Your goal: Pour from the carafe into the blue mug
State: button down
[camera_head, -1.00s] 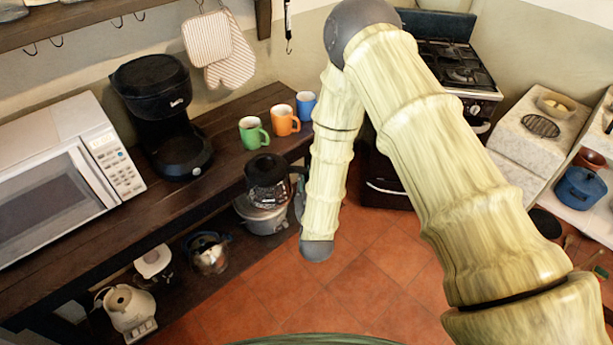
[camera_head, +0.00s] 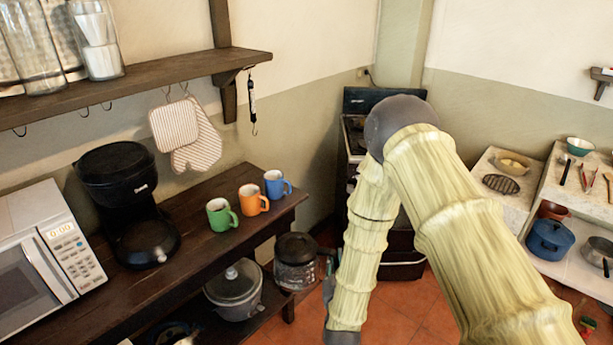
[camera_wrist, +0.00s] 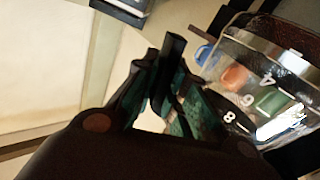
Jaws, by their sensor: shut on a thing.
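The blue mug (camera_head: 277,185) stands upright on the dark wooden counter near its right end, the last in a row beside an orange mug (camera_head: 252,199) and a green mug (camera_head: 221,214). The glass carafe (camera_head: 295,265) with a black lid hangs in the air off the counter's right front edge, lower in the picture than the mugs, and looks roughly upright. It also shows in the wrist view (camera_wrist: 245,75), with mug colours seen through or beside its glass. My gripper (camera_wrist: 165,85) is shut on the carafe's handle, which the fingers largely hide.
A black coffee maker (camera_head: 125,205) and a white microwave (camera_head: 45,250) stand left on the counter. A wall shelf (camera_head: 150,85) with glass jars is above. A lidded pot (camera_head: 235,290) sits on the lower shelf. A stove (camera_head: 355,140) stands behind my arm.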

aim_at(273, 179)
jog(key=z, duration=2.25)
jog(key=k, duration=0.5)
jog(key=u, duration=2.1)
jog(key=i, duration=0.5)
